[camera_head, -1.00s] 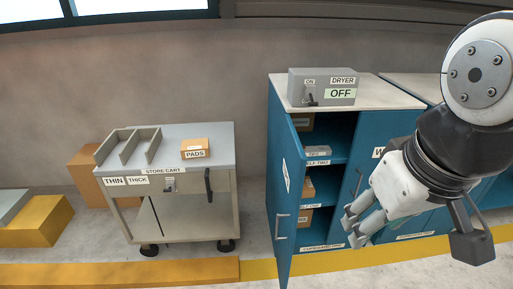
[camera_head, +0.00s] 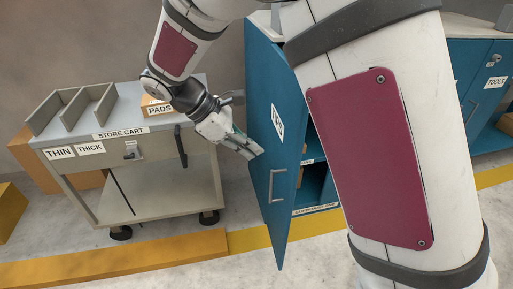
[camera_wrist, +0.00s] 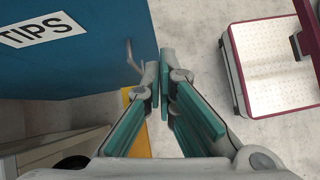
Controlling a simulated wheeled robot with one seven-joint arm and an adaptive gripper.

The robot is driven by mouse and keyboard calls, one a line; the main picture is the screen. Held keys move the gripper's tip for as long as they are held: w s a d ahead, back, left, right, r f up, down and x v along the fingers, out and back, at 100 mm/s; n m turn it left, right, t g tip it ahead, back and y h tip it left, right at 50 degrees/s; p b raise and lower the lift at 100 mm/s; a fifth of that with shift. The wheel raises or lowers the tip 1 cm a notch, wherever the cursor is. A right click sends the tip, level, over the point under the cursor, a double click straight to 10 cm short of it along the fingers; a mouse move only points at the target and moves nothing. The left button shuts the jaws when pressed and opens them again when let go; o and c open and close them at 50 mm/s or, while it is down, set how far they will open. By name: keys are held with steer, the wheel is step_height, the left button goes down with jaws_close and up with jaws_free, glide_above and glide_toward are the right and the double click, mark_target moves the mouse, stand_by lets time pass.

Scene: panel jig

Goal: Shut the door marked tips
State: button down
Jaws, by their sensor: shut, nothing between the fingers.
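The blue door marked TIPS (camera_head: 272,190) stands open, swung out from the front of the blue cabinet. Its bar handle (camera_head: 277,184) and white label (camera_head: 278,122) are on the face toward the store cart. In the wrist view the door (camera_wrist: 90,75) fills the upper left, with its handle (camera_wrist: 132,58) near my fingers. My gripper (camera_head: 254,150) is shut and empty, on the outer side of the door, between it and the cart. It is close to the door; I cannot tell whether they touch. My arm hides much of the cabinet.
The store cart (camera_head: 135,140) stands left of the door, with a PADS box (camera_head: 156,107) on top. The gap between cart and door is narrow. A raised yellow edge (camera_head: 120,262) runs along the floor. A TOOLS cabinet (camera_head: 490,85) is at the right.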

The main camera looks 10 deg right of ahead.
mark_target(273, 172)
step_height(273, 172, down, 5)
steer(key=w+a+n+h+b, duration=0.1)
steer(key=w+a+n, duration=0.1)
steer(key=w+a, duration=0.1)
steer(key=b+x, duration=0.1)
steer(key=x, duration=0.3)
steer(key=d+r+b+x, duration=0.1)
steer(key=x, duration=0.3)
steer(key=b+x, duration=0.2)
steer(key=x, duration=0.2)
steer(key=shift+d+r, duration=0.15)
steer(key=shift+d, duration=0.9)
steer(key=shift+r, duration=0.1)
steer(key=shift+d, duration=0.1)
